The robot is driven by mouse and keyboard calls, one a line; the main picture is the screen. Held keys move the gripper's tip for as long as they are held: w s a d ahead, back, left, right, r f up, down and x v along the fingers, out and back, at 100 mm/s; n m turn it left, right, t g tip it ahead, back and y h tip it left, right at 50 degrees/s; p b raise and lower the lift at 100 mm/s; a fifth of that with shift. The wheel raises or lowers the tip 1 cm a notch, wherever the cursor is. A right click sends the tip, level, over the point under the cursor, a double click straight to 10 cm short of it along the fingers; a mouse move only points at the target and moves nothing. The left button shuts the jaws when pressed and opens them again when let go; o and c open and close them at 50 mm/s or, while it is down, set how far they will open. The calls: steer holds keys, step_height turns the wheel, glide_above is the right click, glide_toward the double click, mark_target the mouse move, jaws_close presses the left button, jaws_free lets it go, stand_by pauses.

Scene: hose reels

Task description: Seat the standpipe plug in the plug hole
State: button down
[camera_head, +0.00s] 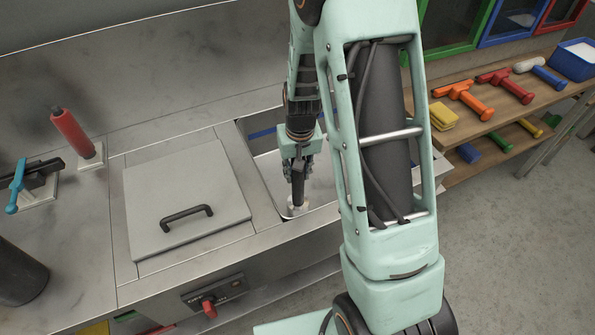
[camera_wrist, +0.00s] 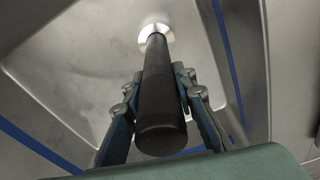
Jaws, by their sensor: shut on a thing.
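The standpipe plug is a black tube (camera_wrist: 158,95) standing close to upright inside the steel sink basin (camera_wrist: 60,75). In the head view its lower part (camera_head: 298,188) shows below my gripper (camera_head: 298,165). In the wrist view my gripper (camera_wrist: 162,88) is shut on the tube, one finger on each side. A pale, shiny round piece (camera_wrist: 153,36) surrounds the tube's far end at the basin floor; it also shows in the head view (camera_head: 297,207). The plug hole itself is hidden under it, and I cannot tell whether the tube's end is inside the hole.
A grey lid with a black handle (camera_head: 187,215) covers the counter left of the basin. A red-handled fitting (camera_head: 73,133) and a blue lever tap (camera_head: 17,187) stand further left. A wooden shelf (camera_head: 500,121) with coloured tools is at the right. Blue lines run along the basin walls.

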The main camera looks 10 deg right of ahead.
steer(key=shift+f+b, duration=1.1)
steer(key=shift+f, duration=0.2)
steer(key=c, duration=1.5)
jaws_free()
steer(key=shift+r, duration=0.1)
steer(key=r, duration=0.4)
steer(key=s+r, duration=0.1)
steer(key=r, duration=0.6)
steer(key=shift+s+r, duration=0.2)
steer(key=shift+r, duration=0.2)
